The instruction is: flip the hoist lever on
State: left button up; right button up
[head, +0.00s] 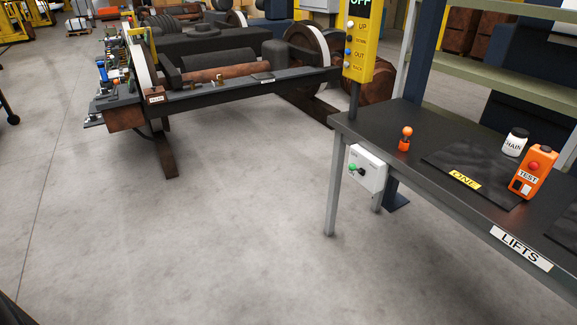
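A yellow control box (359,45) stands on a post at the table's far left corner. Its display (359,4) is cut by the top edge and seems to read OFF. Buttons beside labels such as UP, OUT and BACK run down its face. A white box (370,178) is fixed at the table's left end, below the top, with a green part (352,167) and a dark knob or lever (361,171). I cannot tell which control is the hoist lever, or the knob's setting. Neither gripper is in view.
The dark table (385,127), labelled LIFTS, bears a small orange object (405,139), a black mat (474,163) marked ONE, a white CHAIN jar (515,142) and an orange TEST box (535,172). A wheelset frame (215,93) stands behind. The floor (235,230) between is clear.

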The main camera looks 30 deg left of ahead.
aim_at(352, 167)
jog(key=k+u, duration=0.1)
jog(key=u, duration=0.35)
jog(key=i+l+u, duration=0.4)
jog(key=i, duration=0.25)
jog(key=i+l+u, duration=0.4)
jog(key=i+l, duration=0.2)
jog(key=l, duration=0.1)
